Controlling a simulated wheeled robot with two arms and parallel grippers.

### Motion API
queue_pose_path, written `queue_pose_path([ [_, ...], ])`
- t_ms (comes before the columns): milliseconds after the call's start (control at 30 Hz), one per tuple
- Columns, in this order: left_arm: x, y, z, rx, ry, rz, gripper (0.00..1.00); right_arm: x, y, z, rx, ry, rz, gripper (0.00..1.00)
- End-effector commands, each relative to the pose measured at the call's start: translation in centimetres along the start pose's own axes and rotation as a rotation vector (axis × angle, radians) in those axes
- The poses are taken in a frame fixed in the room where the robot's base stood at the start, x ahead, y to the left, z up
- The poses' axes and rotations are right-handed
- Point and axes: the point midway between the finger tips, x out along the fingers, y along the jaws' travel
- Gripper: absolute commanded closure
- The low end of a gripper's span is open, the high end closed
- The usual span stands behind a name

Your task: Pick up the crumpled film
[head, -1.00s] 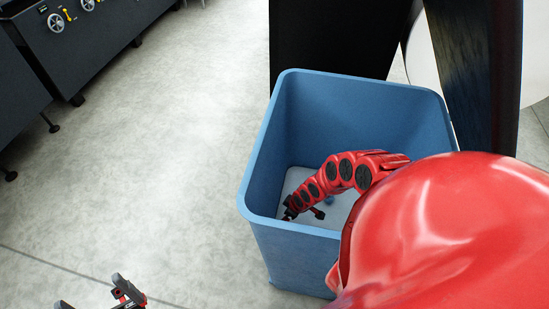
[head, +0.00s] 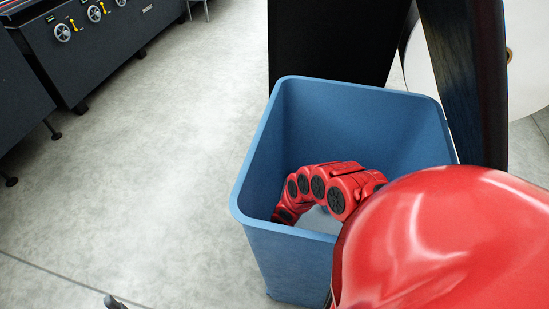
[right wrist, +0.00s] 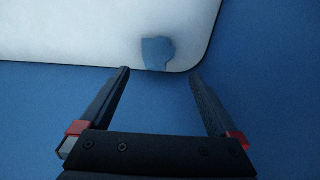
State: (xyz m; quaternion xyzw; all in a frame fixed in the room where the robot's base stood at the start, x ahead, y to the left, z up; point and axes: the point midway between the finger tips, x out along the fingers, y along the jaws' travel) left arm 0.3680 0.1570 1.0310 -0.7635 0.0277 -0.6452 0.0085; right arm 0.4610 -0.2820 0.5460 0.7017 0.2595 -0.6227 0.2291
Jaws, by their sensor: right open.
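A small blue, irregular piece (right wrist: 158,53), which looks like the crumpled film, lies on the pale floor (right wrist: 70,30) of the blue bin, near a rounded corner. My right gripper (right wrist: 160,73) is open, its two fingertips on either side of the film's near end, with nothing held. I cannot tell the gap between fingertips and floor. In the head view my right arm reaches down into the blue bin (head: 262,150), and its gripper is hidden there. Only a tip of my left gripper (head: 115,302) shows at the bottom edge.
The bin's walls stand close around my right arm. A dark upright post (head: 470,80) and a black panel (head: 335,40) stand behind the bin, with a white roll (head: 528,70) at the right. A black machine (head: 95,45) stands far left. The floor between is clear.

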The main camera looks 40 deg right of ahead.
Motion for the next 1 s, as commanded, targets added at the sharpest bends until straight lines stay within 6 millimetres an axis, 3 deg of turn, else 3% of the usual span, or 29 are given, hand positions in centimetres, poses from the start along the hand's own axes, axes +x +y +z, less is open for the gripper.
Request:
queue_pose_path([
  [167,-1.0,0.1,0.2,0.000,0.001,0.000,0.00,1.3,0.1,0.0,-0.002,0.001,0.001,0.04],
  [367,-4.1,0.2,0.7,0.000,0.000,0.000,0.00,4.5,0.6,0.1,0.000,0.001,0.002,0.04],
  [800,-3.6,0.2,0.6,0.000,0.000,0.000,0.00,5.7,0.6,0.1,0.000,0.001,0.002,0.04],
  [833,-3.6,0.2,0.6,0.000,0.000,0.000,0.00,5.7,0.6,0.1,0.000,0.001,0.002,0.06],
  [1000,-3.6,0.2,0.6,0.000,0.000,0.000,0.00,5.7,0.6,0.1,0.000,0.001,0.002,0.36],
])
